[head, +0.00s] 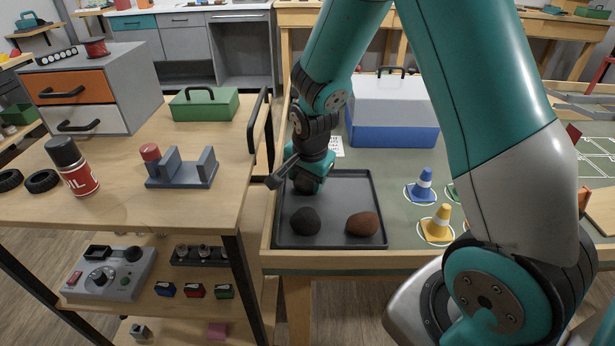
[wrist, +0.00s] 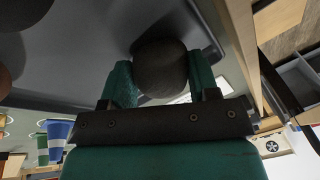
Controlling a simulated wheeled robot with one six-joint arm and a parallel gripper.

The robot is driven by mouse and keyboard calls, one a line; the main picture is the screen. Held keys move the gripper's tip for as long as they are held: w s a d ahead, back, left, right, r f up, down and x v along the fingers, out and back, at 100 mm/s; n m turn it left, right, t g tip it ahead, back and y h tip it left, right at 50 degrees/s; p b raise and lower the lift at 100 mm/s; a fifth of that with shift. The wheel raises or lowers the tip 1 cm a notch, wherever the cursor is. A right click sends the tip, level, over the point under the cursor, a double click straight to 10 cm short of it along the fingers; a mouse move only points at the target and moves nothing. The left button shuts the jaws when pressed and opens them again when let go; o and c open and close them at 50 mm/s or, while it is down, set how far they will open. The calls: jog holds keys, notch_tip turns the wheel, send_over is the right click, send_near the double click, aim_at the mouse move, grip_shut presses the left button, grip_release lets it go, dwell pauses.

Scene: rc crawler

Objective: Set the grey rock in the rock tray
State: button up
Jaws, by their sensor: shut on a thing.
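My gripper (head: 308,178) is over the back left part of the dark rock tray (head: 333,238). It is shut on the grey rock, which shows between the two green fingers in the wrist view (wrist: 160,68). In the head view the rock is a small dark shape (head: 303,186) under the fingers, low over the tray floor; I cannot tell whether it touches the floor. A black rock (head: 305,221) lies in the front left of the tray and a reddish-brown rock (head: 362,224) in the front right.
Blue (head: 422,186) and yellow (head: 438,224) cones stand right of the tray. A blue and white box (head: 393,115) stands behind it. The wooden workbench (head: 120,205) at left holds a spray can (head: 74,168) and a green toolbox (head: 203,104). The tray's right back floor is bare.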

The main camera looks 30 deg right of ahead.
jog(key=o, duration=1)
jog(key=shift+o, duration=0.2)
jog(key=p+v, duration=0.2)
jog(key=v, duration=1)
jog(key=s+a+r+n+g+y, duration=0.1)
jog(key=s+a+r+n+y, duration=0.1)
jog(key=s+a+r+n, duration=0.2)
jog(key=s+a+r+n+g+y, duration=0.1)
jog(key=s+a+r+n+y, duration=0.2)
jog(key=s+a+n, duration=0.8)
jog(key=s+r+n, duration=0.1)
jog(key=s+n, duration=0.4)
jog(key=shift+r+g, duration=0.3)
jog(key=shift+r, duration=0.1)
jog(key=shift+a, duration=0.15)
